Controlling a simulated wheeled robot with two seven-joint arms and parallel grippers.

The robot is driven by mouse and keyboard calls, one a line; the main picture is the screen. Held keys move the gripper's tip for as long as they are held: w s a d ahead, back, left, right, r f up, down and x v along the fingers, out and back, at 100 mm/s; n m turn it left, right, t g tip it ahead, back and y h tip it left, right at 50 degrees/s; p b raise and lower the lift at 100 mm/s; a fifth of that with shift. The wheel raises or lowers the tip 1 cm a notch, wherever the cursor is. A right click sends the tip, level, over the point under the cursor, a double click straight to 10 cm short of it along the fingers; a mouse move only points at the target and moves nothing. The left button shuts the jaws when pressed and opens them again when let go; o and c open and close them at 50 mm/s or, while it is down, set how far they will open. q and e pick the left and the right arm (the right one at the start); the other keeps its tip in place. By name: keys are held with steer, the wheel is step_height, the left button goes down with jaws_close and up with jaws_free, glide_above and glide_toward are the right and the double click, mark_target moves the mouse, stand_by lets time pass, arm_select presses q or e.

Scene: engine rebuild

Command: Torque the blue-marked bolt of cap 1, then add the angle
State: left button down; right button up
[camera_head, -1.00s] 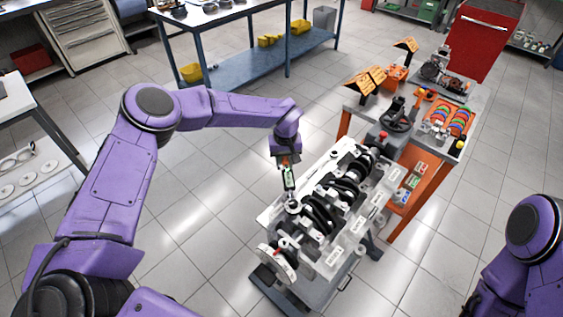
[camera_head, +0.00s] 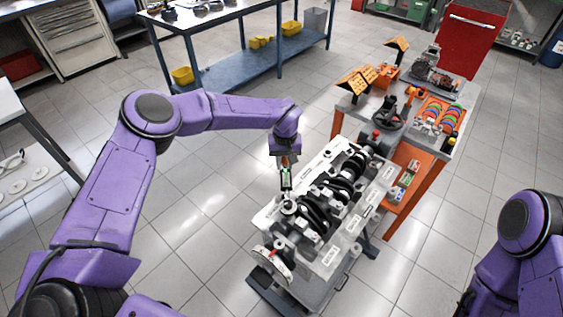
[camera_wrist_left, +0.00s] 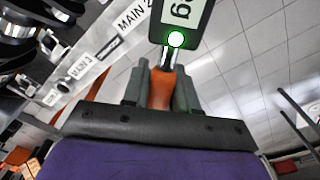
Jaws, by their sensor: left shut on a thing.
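The engine block (camera_head: 329,256) lies on a stand with its crankshaft (camera_head: 315,214) and main caps facing up. My left gripper (camera_head: 286,158) is above its near left part, shut on the orange handle of a torque wrench (camera_head: 286,178). The wrench points down, its lower end at the block near the front caps. I cannot tell whether it sits on a bolt, and no blue mark can be made out. In the left wrist view the wrench's orange handle (camera_wrist_left: 161,88) is between the jaws. Its display (camera_wrist_left: 182,15) is partly cut off, with a green light lit. My right gripper is out of view.
An orange-legged bench (camera_head: 428,160) stands beyond the block, with parts, colored rings (camera_head: 433,117) and orange racks on it. A blue table (camera_head: 240,75) is at the back. A red cabinet (camera_head: 468,40) stands at back right. Open tiled floor surrounds the stand.

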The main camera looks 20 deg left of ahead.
arm_select(q)
steer(key=shift+w+d+r+m+b, duration=0.15)
steer(key=shift+w+d+m, duration=0.15)
steer(key=shift+d, duration=0.25)
steer(key=shift+w+d+m+b, duration=0.15)
steer(key=shift+d+m, duration=0.25)
steer(key=shift+d, duration=0.1)
stand_by(1.9)
steer(key=shift+s+a, duration=0.1)
steer(key=shift+a, duration=0.25)
stand_by(1.3)
steer(key=shift+s+a+n, duration=0.15)
steer(key=shift+a+n, duration=0.15)
steer(key=shift+n, duration=0.1)
steer(key=shift+s+a+n+p, duration=0.3)
steer(key=shift+a+n, duration=0.2)
steer(key=shift+a, duration=0.15)
steer(key=shift+s+a+n+p, duration=0.3)
steer(key=shift+a+n, duration=0.2)
steer(key=shift+a, duration=0.1)
stand_by(0.6)
steer(key=shift+r, duration=0.15)
stand_by(0.9)
